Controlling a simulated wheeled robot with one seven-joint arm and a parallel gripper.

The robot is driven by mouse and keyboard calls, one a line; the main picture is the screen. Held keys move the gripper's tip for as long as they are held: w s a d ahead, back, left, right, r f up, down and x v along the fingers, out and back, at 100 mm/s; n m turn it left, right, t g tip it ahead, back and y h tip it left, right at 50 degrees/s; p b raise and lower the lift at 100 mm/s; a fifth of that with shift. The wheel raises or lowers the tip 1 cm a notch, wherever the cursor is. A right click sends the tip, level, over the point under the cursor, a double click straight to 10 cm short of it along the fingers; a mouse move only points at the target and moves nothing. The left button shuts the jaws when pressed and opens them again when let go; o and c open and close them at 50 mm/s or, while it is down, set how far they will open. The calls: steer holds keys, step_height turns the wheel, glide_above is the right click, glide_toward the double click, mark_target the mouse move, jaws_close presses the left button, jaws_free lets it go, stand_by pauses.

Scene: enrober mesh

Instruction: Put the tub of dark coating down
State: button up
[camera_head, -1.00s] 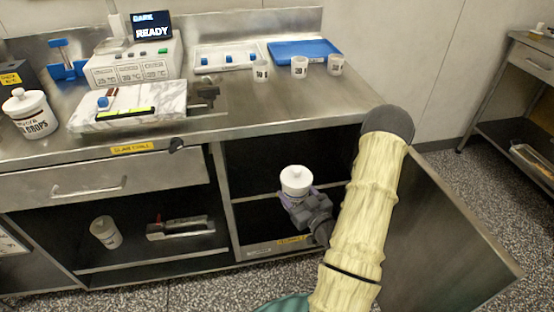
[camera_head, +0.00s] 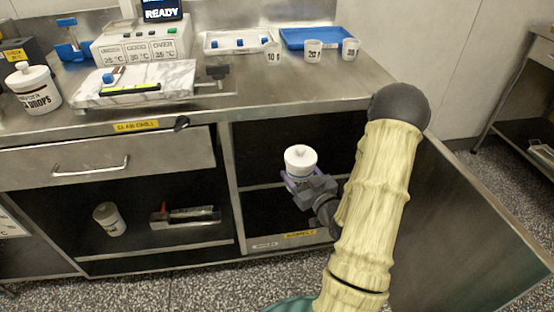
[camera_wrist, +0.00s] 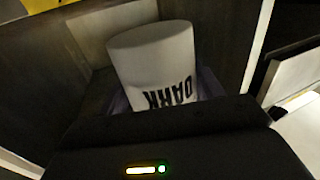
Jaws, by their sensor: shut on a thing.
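The tub looks roughly upright in the head view. I cannot tell whether its base touches anything.
The cabinet door (camera_head: 455,225) stands open on the right, beside my arm. The bench top (camera_head: 270,100) holds a marble slab (camera_head: 140,82), three small cups, a blue tray (camera_head: 318,38) and a white jar (camera_head: 35,88).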

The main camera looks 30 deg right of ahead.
steer(key=w, duration=0.4)
steer(key=w+b, duration=0.1)
steer(key=w, duration=0.8)
steer(key=shift+w+a+b, duration=0.2)
steer(key=shift+a+b, duration=0.05)
steer(key=shift+b, duration=0.05)
steer(key=shift+w+a+r, duration=0.1)
steer(key=shift+w+a, duration=0.05)
steer(key=shift+w+d, duration=0.2)
steer(key=shift+w, duration=0.3)
step_height(320, 180, down, 4)
steer(key=shift+d+r+b, duration=0.1)
steer(key=shift+r+b, duration=0.05)
steer(key=shift+b, duration=0.9)
steer(key=shift+r, duration=0.1)
